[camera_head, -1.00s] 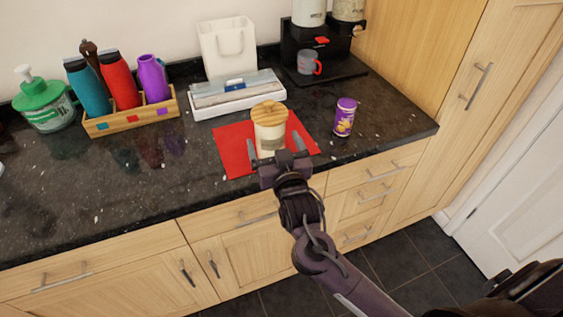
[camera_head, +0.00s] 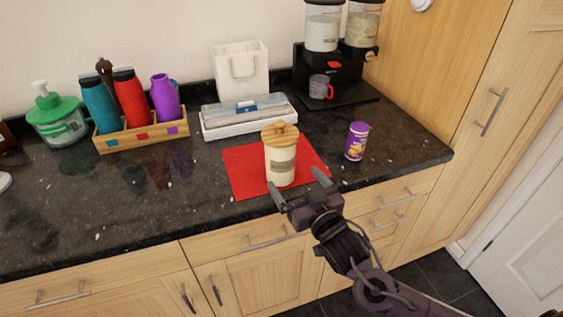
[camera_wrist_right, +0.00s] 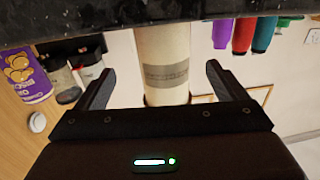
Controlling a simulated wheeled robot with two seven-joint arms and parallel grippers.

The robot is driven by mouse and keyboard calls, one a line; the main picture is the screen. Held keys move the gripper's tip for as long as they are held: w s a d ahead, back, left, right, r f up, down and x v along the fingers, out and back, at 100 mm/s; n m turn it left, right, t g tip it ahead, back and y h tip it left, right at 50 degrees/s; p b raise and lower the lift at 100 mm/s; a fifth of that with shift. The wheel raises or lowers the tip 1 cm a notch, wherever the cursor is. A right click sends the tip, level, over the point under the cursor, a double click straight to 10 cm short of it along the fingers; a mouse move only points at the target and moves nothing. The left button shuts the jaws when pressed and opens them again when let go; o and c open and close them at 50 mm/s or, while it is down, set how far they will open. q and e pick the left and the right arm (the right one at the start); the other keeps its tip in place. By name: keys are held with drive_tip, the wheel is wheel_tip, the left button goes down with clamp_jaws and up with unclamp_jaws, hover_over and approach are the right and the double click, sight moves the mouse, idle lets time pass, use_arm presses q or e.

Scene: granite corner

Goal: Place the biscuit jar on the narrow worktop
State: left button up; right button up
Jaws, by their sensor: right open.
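The biscuit jar (camera_head: 281,160) is cream with a grey label and a wooden lid. It stands upright on a red mat (camera_head: 243,176) near the front of the dark granite worktop (camera_head: 120,215). My right gripper (camera_head: 294,178) is open and empty, in front of the jar at the worktop's front edge. In the right wrist view the jar (camera_wrist_right: 163,48) appears upside down, between and beyond the two open fingers. I cannot tell from these views which surface is the narrow worktop. My left gripper is not in view.
A purple tub (camera_head: 357,141) stands right of the mat. Behind are a white tray (camera_head: 250,128), a white bag-shaped holder (camera_head: 240,85) and a black dispenser stand (camera_head: 345,90) with a cup (camera_head: 320,87).

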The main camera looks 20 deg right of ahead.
sight(281, 161)
drive_tip(key=shift+w+r, duration=0.1)
drive_tip(key=shift+w, duration=0.6)
drive_tip(key=w, duration=0.2)
drive_tip(key=w+a+p, duration=0.1)
drive_tip(key=w, duration=0.1)
drive_tip(key=w+p, duration=0.1)
drive_tip(key=shift+w+a+r, duration=0.2)
drive_tip(key=shift+w+a, duration=0.1)
drive_tip(key=shift+w, duration=0.1)
drive_tip(key=shift+w+f, duration=0.1)
drive_tip(key=shift+w, duration=0.25)
drive_tip(key=shift+s, duration=0.1)
drive_tip(key=shift+c, duration=0.4)
drive_tip(key=c, duration=1.2)
drive_tip(key=shift+c, duration=1.3)
drive_tip(key=shift+r, duration=0.2)
